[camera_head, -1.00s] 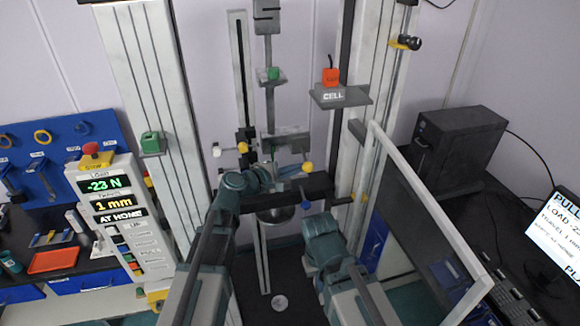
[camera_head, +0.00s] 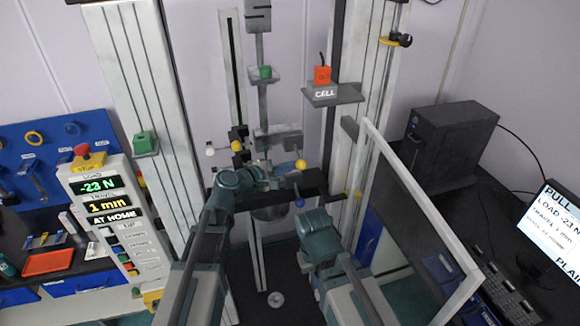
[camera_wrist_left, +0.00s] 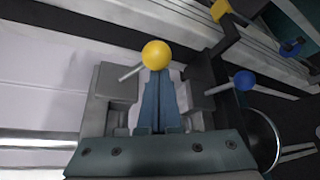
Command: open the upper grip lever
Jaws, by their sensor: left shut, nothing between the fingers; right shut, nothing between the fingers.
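The upper grip (camera_head: 277,137) is a grey block in the middle of the test frame. A lever with a yellow ball (camera_head: 301,164) sticks out at its right side. The yellow ball also shows in the left wrist view (camera_wrist_left: 155,54), on a thin pale rod. My left gripper (camera_wrist_left: 158,85) is shut and empty, with its fingertips just below the yellow ball; whether they touch it I cannot tell. A lower lever has a blue ball (camera_head: 299,202). My right gripper (camera_head: 313,218) is lower right, shut, its fingers not clear.
A clear guard door (camera_head: 420,215) stands open at the right. Frame columns (camera_head: 150,120) rise on both sides. The control panel (camera_head: 110,205) is at the left. A shelf with the red load cell (camera_head: 322,75) is above right of the grip.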

